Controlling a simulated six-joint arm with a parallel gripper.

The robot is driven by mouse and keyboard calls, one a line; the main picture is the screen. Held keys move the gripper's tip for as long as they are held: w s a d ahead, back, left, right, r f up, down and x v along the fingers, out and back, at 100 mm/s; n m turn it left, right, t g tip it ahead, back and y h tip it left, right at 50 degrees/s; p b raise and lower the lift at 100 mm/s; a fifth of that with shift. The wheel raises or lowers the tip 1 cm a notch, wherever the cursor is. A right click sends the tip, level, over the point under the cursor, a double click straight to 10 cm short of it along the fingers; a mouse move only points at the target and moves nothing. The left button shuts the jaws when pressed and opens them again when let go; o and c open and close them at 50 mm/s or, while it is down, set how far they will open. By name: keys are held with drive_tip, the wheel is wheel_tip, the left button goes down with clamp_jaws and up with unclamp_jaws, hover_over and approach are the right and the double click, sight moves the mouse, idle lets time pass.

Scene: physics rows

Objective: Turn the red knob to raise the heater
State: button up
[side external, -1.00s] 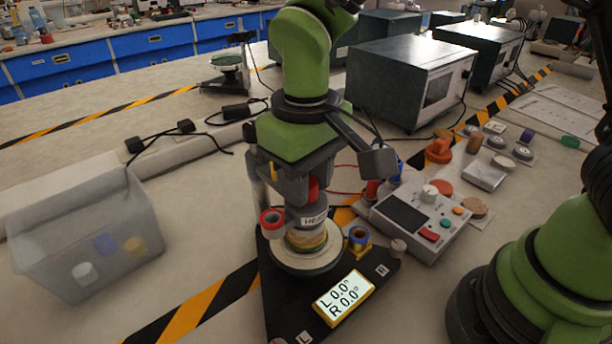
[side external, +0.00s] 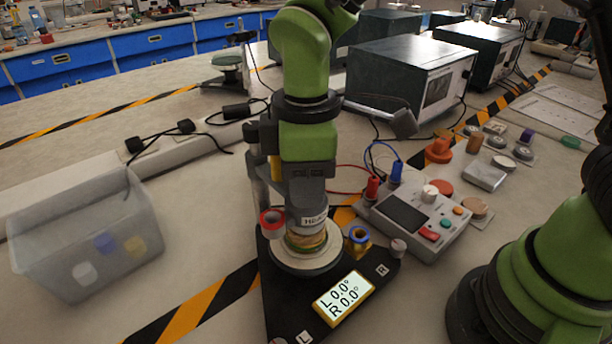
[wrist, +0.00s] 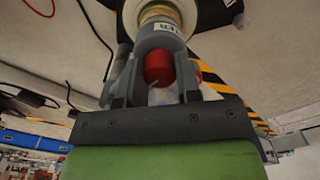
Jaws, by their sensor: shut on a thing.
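The red knob (wrist: 158,68) sits on the heater between my two fingers. My gripper (wrist: 158,82) is shut on the red knob from above. In the side external view my gripper (side external: 306,185) hides the knob. The yellow-framed display (side external: 344,297) on the dark base reads L 0.0° and R 0.0°.
A grey control box (side external: 412,222) with red and blue plugs stands to the right. A translucent bin (side external: 85,245) is at left, with bare bench between.

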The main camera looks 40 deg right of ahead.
drive_tip(key=shift+n, duration=0.4)
drive_tip(key=o, duration=0.9)
wheel_tip(320, 180, up, 10)
idle(0.4)
drive_tip(key=s+d+r+m+t, duration=0.1)
drive_tip(key=s+d+m+t, duration=0.1)
drive_tip(key=s+d+m, duration=0.2)
drive_tip(key=s+d+r+m+t+y, duration=0.1)
drive_tip(key=s+d+m+t, duration=0.1)
drive_tip(key=s+d+m, duration=0.2)
drive_tip(key=s+d+r+m+t+y, duration=0.1)
drive_tip(key=s+d+m+t, duration=0.2)
drive_tip(key=m, duration=0.4)
drive_tip(key=shift+s+d+r+m, duration=0.3)
drive_tip(key=shift+s+d+r, duration=0.1)
drive_tip(key=shift+s+d, duration=0.35)
